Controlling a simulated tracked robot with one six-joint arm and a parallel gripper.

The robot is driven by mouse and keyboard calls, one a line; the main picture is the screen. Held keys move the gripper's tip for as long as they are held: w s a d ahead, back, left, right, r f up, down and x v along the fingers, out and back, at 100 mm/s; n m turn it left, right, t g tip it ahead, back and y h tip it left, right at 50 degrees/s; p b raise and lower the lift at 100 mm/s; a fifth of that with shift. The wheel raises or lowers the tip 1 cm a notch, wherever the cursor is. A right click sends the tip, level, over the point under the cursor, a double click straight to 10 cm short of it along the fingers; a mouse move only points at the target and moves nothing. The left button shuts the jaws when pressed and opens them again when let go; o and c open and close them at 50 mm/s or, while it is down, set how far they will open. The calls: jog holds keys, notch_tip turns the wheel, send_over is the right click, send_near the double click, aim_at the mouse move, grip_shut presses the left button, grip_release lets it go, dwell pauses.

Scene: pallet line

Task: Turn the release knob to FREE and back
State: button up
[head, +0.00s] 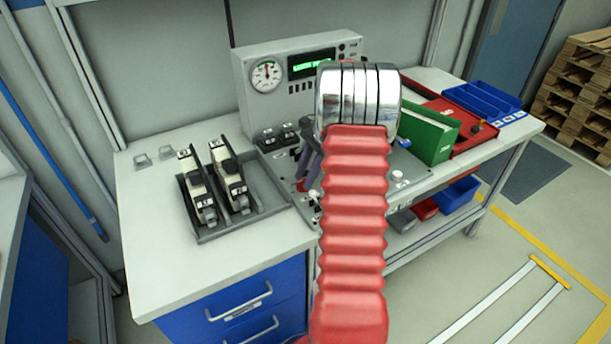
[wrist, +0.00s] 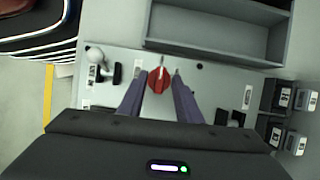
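The red release knob (wrist: 158,82) sits on a light grey panel (wrist: 210,88) in the wrist view, with a thin pale line at its top end. My gripper (wrist: 159,74) is open, with its two dark purple-grey fingers one on each side of the knob. Small gaps seem to show between fingers and knob; I cannot tell whether they touch it. In the head view my red ribbed arm hides most of the panel, and only part of my gripper (head: 309,166) shows left of it. The lettering around the knob is too small to read.
A grey box with a gauge (head: 266,74) and green display stands behind. A grey tray (head: 255,215) with two black-and-cream tools lies left. A green binder (head: 430,135), red tray (head: 478,138) and blue bin (head: 484,101) stand right. A white ball-topped lever (wrist: 95,56) is near the knob.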

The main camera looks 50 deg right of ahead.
jog(key=v, duration=1.3)
jog(key=shift+d+r, duration=0.15)
dwell(0.3)
notch_tip(320, 180, down, 4)
jog(key=s+a+n+h, duration=0.1)
jog(key=s+a+n, duration=0.1)
jog(key=n, duration=0.2)
jog(key=s+a+r+n+t+h, duration=0.1)
jog(key=s+a+r+n, duration=0.2)
jog(key=a, duration=1.1)
jog(key=s+a+r+n+t+h, duration=0.1)
jog(key=s+a+n, duration=0.4)
jog(key=a, duration=0.8)
jog(key=s+a+r+n+t+h, duration=0.1)
jog(key=s+a+r+n, duration=0.3)
jog(key=a+n, duration=0.5)
jog(key=a+r+t, duration=0.1)
jog(key=a, duration=0.4)
jog(key=shift+a, duration=0.4)
